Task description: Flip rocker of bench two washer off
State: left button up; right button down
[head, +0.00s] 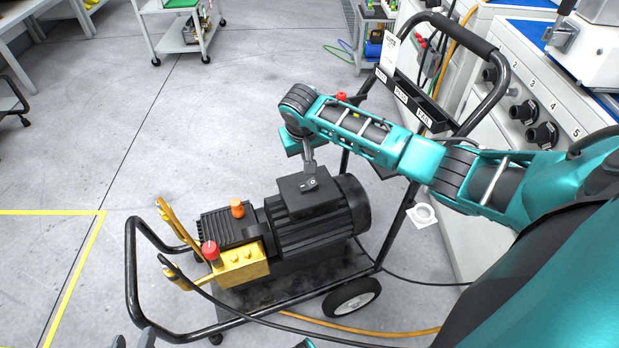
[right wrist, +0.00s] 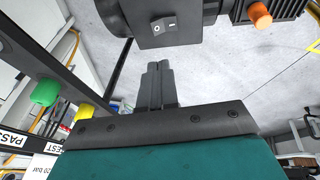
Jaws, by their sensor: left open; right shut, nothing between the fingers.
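The washer has a black ribbed motor (head: 320,222) and a yellow pump block (head: 240,263) on a wheeled cart. Its small rocker (head: 310,184), marked O and I, sits on the motor's black box. It shows close in the right wrist view (right wrist: 164,26); I cannot tell which side is pressed. My right gripper (head: 309,164) points down close to the rocker. In the right wrist view its fingers (right wrist: 158,68) are shut and empty, just short of the box; contact is unclear. My left gripper (head: 132,340) is open at the bottom edge, partly cut off.
The cart's black handle (head: 478,46) rises beside my right arm, with a labelled tray (head: 405,92). A numbered bench (head: 520,80) stands at the right. A hose (head: 360,331) lies by the cart wheel (head: 352,297). The floor at left is mostly clear.

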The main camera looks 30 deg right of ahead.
jog(key=b, duration=0.6)
send_over(315, 182)
jog(key=a, duration=0.3)
jog(key=f, duration=1)
jog(key=shift+s+d, duration=0.25)
jog(key=shift+s+d+f, duration=0.1)
jog(key=shift+d+f, duration=0.2)
jog(key=shift+f, duration=0.2)
jog(key=shift+s+d+f, duration=0.1)
jog(key=shift+d+f, duration=0.2)
jog(key=shift+f, duration=0.2)
jog(key=shift+d+f+b, duration=0.25)
jog(key=shift+f+b, duration=0.15)
jog(key=shift+f, duration=0.05)
